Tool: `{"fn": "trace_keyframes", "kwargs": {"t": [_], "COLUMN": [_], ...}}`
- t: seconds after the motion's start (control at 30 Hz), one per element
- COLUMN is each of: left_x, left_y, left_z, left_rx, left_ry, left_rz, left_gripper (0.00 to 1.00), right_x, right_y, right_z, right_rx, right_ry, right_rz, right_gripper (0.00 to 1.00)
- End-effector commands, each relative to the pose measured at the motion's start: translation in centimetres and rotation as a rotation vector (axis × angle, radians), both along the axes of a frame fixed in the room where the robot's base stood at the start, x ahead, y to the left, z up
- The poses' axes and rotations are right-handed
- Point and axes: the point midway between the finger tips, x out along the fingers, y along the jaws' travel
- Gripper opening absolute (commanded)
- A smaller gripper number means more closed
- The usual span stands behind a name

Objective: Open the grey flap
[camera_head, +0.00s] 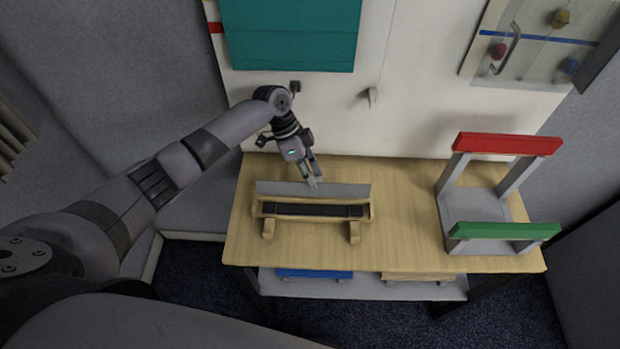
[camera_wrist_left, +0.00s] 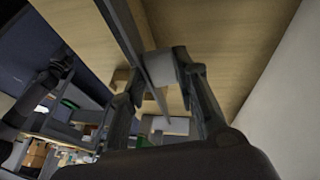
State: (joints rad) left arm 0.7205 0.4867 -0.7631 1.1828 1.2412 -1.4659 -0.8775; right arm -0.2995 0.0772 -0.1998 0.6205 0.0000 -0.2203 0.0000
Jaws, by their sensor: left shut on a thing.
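The grey flap (camera_head: 345,190) is a long thin panel along the back of a low wooden stand (camera_head: 268,228) on the table. It appears raised behind the stand's dark slotted strip (camera_head: 312,210). My left gripper (camera_head: 313,181) reaches down from behind and is shut on the flap's upper edge near its middle. In the left wrist view the flap (camera_wrist_left: 130,35) runs as a narrow grey strip between the fingers (camera_wrist_left: 160,82). The fingers partly hide the pinched edge. My right gripper is not in view.
A grey frame with a red bar (camera_head: 507,144) and a green bar (camera_head: 505,231) stands at the table's right. A white wall board (camera_head: 415,110) rises behind the table (camera_head: 400,225), holding a teal panel (camera_head: 290,35) and a hook (camera_head: 373,97). The table between stand and frame is clear.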

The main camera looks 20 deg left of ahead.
Motion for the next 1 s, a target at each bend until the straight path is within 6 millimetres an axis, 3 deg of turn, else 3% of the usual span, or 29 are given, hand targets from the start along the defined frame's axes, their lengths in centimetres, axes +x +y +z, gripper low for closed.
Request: {"fn": "trace_keyframes", "kwargs": {"t": [0.47, 0.5, 0.73, 1.0], "left_x": [0.17, 0.17, 0.13, 0.12], "left_y": [0.08, 0.08, 0.07, 0.09], "left_z": [-0.07, -0.08, -0.08, -0.07], "left_rx": [-0.003, -0.003, -0.004, -0.004], "left_ry": [0.016, 0.016, 0.018, 0.018], "left_rz": [0.0, 0.0, 0.001, 0.001], "left_gripper": [0.0, 0.29, 0.45, 0.45], "right_x": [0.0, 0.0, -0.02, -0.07], "right_y": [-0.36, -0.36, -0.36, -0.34], "right_z": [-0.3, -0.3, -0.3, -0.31], "right_rx": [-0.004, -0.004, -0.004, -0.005], "right_ry": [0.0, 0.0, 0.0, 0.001], "right_rz": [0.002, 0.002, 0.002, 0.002], "right_gripper": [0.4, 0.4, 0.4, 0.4]}}
